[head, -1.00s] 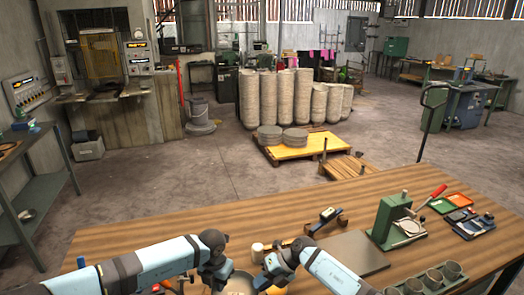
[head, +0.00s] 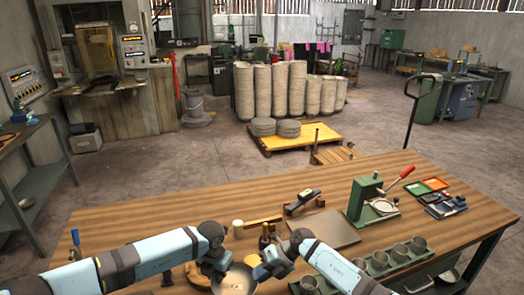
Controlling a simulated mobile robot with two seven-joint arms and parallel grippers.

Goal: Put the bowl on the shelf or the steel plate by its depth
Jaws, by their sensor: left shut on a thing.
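A pale metal bowl (head: 236,281) is at the bottom centre of the head view, between my two grippers, partly hidden by them. My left gripper (head: 218,272) is shut on the bowl's left rim. My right gripper (head: 263,272) is at the bowl's right rim; its fingers are too small and covered to tell whether they are shut. A flat grey steel plate (head: 322,229) lies bare on the wooden table, right of my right gripper. A dark metal shelf unit (head: 38,185) stands at the far left, off the table.
The wooden table (head: 130,208) holds a green press (head: 366,197), a green rack of several cups (head: 390,256), red and green trays (head: 425,186), a small white cup (head: 238,228) and a dark tool (head: 301,202). The table's far left part is clear.

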